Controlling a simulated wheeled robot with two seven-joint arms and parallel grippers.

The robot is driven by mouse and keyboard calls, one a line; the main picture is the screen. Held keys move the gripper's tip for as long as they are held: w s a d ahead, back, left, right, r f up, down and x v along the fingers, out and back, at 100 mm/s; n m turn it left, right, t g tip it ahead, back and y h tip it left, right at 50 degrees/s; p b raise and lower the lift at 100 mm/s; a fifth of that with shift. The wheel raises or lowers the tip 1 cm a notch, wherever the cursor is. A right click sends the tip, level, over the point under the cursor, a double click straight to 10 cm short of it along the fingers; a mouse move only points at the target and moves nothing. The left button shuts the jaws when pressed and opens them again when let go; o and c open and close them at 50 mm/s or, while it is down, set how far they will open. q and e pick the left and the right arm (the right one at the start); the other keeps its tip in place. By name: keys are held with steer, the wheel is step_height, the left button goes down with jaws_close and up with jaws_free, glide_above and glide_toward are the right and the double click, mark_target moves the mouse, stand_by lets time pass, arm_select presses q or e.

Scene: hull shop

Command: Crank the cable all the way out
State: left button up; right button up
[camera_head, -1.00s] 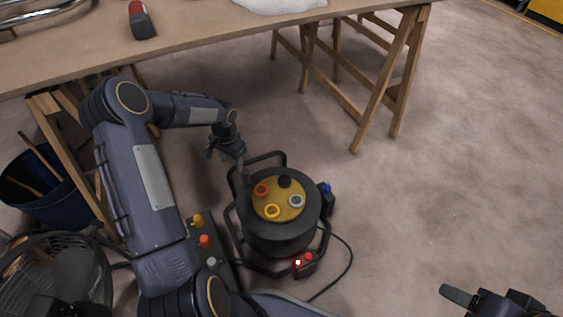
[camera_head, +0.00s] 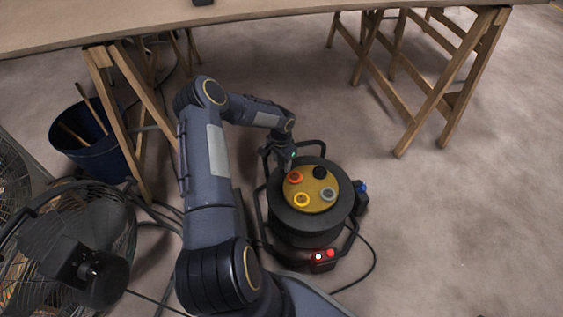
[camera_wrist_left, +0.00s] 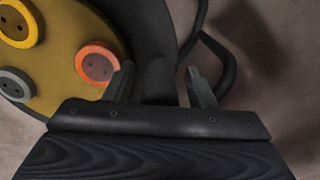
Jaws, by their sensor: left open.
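The cable reel is a black drum (camera_head: 305,225) with a yellow face (camera_head: 313,205) carrying orange, black, grey and yellow round sockets. It stands on the floor inside a black tube frame. My left gripper (camera_head: 288,165) is over the drum's far left edge, beside the orange socket (camera_head: 295,177). In the left wrist view its two fingers (camera_wrist_left: 160,75) are apart, with a dark post, which looks like the crank grip (camera_wrist_left: 157,82), between them. I cannot tell whether a finger touches it. A black cable (camera_head: 373,262) lies on the floor right of the reel. My right gripper is out of view.
A red-lit switch box (camera_head: 323,261) sits at the frame's front and a blue plug (camera_head: 362,187) at its right. A wooden trestle table (camera_head: 250,22) stands behind. A fan (camera_head: 75,250) and blue bucket (camera_head: 88,145) are left. The floor at right is clear.

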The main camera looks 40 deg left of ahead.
arm_select(q)
jaws_close()
steer(key=shift+s, duration=0.1)
stand_by(0.3)
